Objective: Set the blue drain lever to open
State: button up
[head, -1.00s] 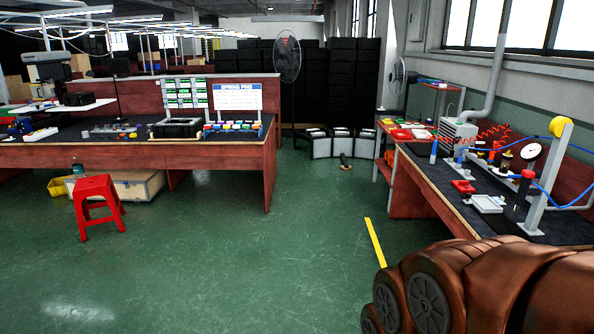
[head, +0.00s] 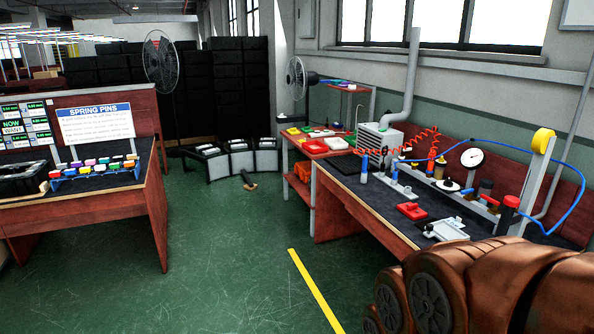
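No lever can be made out for certain as the blue drain lever at this size. The right workbench (head: 372,220) carries pneumatic fittings. Small upright blue parts (head: 364,168) stand toward its far left end, and a blue hose (head: 520,152) arcs over its right side. A round white gauge (head: 472,157) and a coiled red hose (head: 412,146) are at its back. My brown arm covers the bench's near right part in the head view. My gripper is not in view.
A left bench (head: 110,215) holds several coloured bins. Green floor (head: 220,260) with a yellow line (head: 314,288) is clear between the benches. Fans and black crates stand behind.

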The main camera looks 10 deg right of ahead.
aim_at(470, 191)
jog(key=z, duration=0.9)
jog(key=i, duration=2)
jog(key=z, duration=0.75)
